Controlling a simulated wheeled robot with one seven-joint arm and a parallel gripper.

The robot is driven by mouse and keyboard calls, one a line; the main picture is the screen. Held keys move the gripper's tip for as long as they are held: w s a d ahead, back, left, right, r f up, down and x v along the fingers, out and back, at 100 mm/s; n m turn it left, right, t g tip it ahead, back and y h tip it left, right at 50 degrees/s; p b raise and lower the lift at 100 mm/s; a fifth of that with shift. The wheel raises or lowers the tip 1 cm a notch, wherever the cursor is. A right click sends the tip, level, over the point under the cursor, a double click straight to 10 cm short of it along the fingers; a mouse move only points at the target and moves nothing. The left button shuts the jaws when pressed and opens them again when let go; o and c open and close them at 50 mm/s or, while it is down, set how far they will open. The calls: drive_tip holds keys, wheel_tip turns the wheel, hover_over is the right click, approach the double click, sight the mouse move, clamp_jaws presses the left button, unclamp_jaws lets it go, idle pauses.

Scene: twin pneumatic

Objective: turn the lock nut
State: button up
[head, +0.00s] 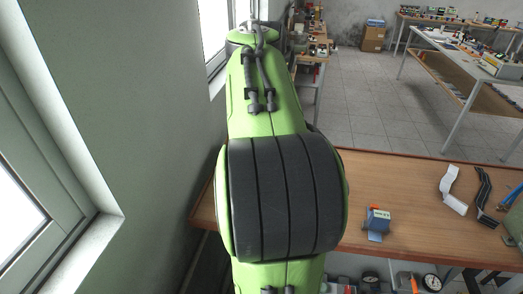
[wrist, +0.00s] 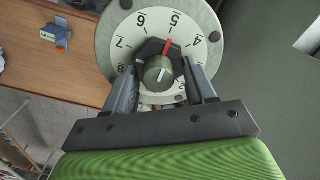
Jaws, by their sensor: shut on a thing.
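In the wrist view a round pale dial (wrist: 118,22) with black numbers fills the upper middle. At its centre is a dark hex lock nut (wrist: 152,47) around a grey-green stem (wrist: 158,69) with a light mark. A red pointer (wrist: 167,46) points close to the 5. My gripper (wrist: 160,66) has one finger on each side of the lock nut and is shut on it. The fingertips partly hide the nut's sides and the lower numbers. In the head view my own green arm hides the dial, the nut and the gripper.
A wooden bench (head: 400,225) spans the right in the head view. On it are a small blue device (head: 377,219), a white bent strip (head: 452,190) and a black bent strip (head: 484,195). A wall and window (head: 45,200) stand close on the left.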

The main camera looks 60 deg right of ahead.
idle(0.4)
drive_tip(key=o, duration=1)
drive_tip(key=shift+o, duration=0.2)
wheel_tip(320, 180, up, 9)
drive_tip(key=p, duration=0.9)
drive_tip(key=shift+r, duration=0.1)
wheel_tip(320, 180, up, 7)
drive_tip(key=b, duration=0.1)
drive_tip(key=shift+f, duration=0.2)
